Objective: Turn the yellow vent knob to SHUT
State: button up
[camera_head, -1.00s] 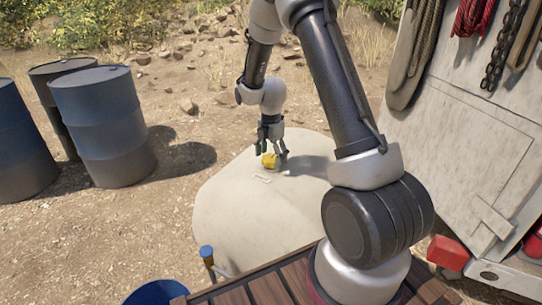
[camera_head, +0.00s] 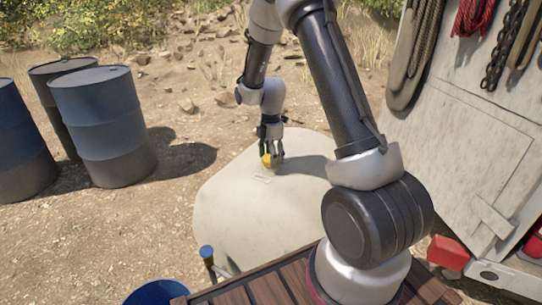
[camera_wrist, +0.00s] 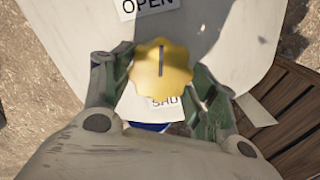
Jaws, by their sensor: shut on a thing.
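The yellow vent knob (camera_wrist: 161,68) has a scalloped edge and a dark pointer line on its face. In the wrist view the line runs up toward the OPEN label (camera_wrist: 148,7). The SHUT label (camera_wrist: 164,103) lies below the knob, and part of it is hidden. My gripper (camera_wrist: 163,66) has its green-padded fingers on the left and right sides of the knob, shut on it. In the head view the knob (camera_head: 266,160) shows small and partly covered by my gripper (camera_head: 271,160) over the pale tank top.
The pale tank top (camera_head: 235,215) is mostly bare around the knob. A short blue-capped post (camera_head: 206,252) stands at its near edge, beside a wooden deck (camera_head: 265,291). Blue drums (camera_head: 100,120) stand at left. A panel with hanging ropes (camera_head: 470,130) is at right.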

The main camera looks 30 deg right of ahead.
jog(key=m, duration=0.4)
jog(key=shift+m, duration=0.3)
jog(key=m, duration=0.4)
jog(key=shift+w+m, duration=0.1)
jog(key=shift+m, duration=0.2)
jog(key=m, duration=0.4)
jog(key=shift+d+m, duration=0.1)
jog(key=shift+m, duration=0.2)
jog(key=m, duration=0.3)
jog(key=shift+m, duration=0.3)
jog(key=m, duration=0.3)
jog(key=shift+m, duration=0.3)
jog(key=m, duration=0.4)
jog(key=shift+m, duration=0.3)
jog(key=m, duration=0.4)
jog(key=shift+d, duration=0.1)
jog(key=shift+m, duration=1.7)
